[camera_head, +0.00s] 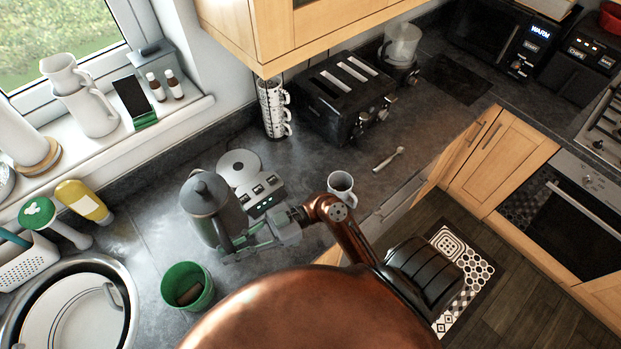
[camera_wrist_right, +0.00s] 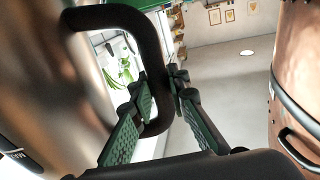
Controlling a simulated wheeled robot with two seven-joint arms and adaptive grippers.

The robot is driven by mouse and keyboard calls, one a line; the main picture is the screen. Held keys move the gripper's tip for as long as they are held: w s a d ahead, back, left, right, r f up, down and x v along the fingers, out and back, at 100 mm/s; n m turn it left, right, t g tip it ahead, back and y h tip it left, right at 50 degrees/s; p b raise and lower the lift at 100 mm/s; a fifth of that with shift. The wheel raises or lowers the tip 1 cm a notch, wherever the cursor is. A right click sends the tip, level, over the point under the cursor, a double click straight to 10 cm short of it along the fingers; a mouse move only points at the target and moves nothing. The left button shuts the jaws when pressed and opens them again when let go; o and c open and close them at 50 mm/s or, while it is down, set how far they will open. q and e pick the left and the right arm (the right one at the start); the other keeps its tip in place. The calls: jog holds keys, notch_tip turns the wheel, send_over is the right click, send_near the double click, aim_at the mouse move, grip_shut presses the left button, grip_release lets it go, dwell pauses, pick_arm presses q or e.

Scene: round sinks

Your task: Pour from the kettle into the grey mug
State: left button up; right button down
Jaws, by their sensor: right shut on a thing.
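The grey metal kettle (camera_head: 203,207) with a dark lid is upright, beside its round base (camera_head: 239,167). I cannot tell whether its bottom touches the counter. My right gripper (camera_head: 238,243) is shut on the kettle's black handle. In the right wrist view the handle (camera_wrist_right: 152,45) passes between the green fingers (camera_wrist_right: 162,100), and the kettle's body (camera_wrist_right: 40,80) fills the left side. The light grey mug (camera_head: 341,187) stands upright on the counter, right of the kettle and just behind my copper right arm. My left gripper is not in view.
A green cup (camera_head: 187,287) holding something brown stands in front of the kettle, near the round sink (camera_head: 120,275). A spoon-like utensil (camera_head: 388,159) lies right of the mug. A toaster (camera_head: 348,95) and stacked cups (camera_head: 274,108) stand behind. The counter around the mug is mostly clear.

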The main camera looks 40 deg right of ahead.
jog(key=s+d+f+m+t+h, duration=0.1)
jog(key=s+d+f+m+t, duration=0.1)
jog(key=s+d, duration=0.8)
jog(key=s+d+f+m+t+h, duration=0.1)
jog(key=s+d+f+m+t, duration=0.1)
jog(key=s+d, duration=0.9)
jog(key=s+f+t, duration=0.1)
jog(key=s+t, duration=0.1)
jog(key=shift+s+d+m+t+h, duration=0.15)
jog(key=shift+m+t+h, duration=0.15)
jog(key=shift+h, duration=0.1)
jog(key=shift+r, duration=0.1)
jog(key=w+d+r+m, duration=0.5)
jog(key=w+r+m, duration=0.2)
jog(key=r+m, duration=0.3)
jog(key=shift+r+m, duration=0.4)
jog(key=shift+r, duration=0.55)
jog(key=shift+w+d, duration=0.1)
jog(key=shift+w, duration=0.05)
jog(key=shift+w+d+r+m, duration=0.7)
jog(key=shift+w+r+m, duration=0.2)
jog(key=shift+w+m, duration=0.15)
dwell(2.0)
